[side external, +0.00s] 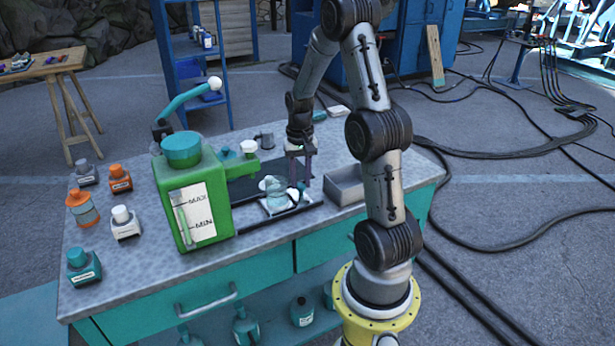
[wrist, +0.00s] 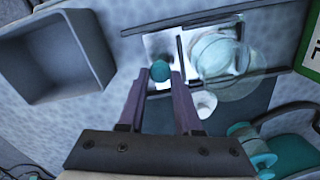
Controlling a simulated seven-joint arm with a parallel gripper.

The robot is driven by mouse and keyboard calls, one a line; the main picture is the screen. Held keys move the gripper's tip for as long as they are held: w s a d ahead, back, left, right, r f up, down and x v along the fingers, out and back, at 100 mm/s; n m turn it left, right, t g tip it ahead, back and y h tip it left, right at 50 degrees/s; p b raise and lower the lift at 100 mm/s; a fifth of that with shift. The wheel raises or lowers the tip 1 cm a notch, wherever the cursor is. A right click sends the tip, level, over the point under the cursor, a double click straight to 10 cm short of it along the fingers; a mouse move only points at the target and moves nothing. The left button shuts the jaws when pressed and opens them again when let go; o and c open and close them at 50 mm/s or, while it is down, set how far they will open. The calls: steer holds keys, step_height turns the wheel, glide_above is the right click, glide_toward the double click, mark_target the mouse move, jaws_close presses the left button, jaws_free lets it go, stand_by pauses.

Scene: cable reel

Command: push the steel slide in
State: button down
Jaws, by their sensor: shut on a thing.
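The steel slide (wrist: 160,46) is a bright flat plate between dark rails in the wrist view, with a round teal knob (wrist: 160,71) at its near end. In the side external view the bright plate (side external: 272,207) lies low on the bench beside the green tank (side external: 215,165). My gripper (wrist: 163,77) is shut on the teal knob, with one purple finger on each side. It also shows in the side external view (side external: 300,181), pointing down at the knob. A clear rounded vessel (wrist: 215,55) covers part of the plate.
An empty grey bin (side external: 345,184) stands right of my gripper; it also shows in the wrist view (wrist: 58,100). Several small bottles stand along the bench's left side.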

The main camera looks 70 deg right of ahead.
mark_target(278, 185)
steer(key=w+a, duration=0.4)
steer(key=w, duration=0.1)
steer(key=shift+a, duration=0.35)
steer(key=c, duration=0.6)
jaws_free()
steer(key=shift+s, duration=0.1)
steer(key=shift+r, duration=0.1)
step_height(278, 185, up, 14)
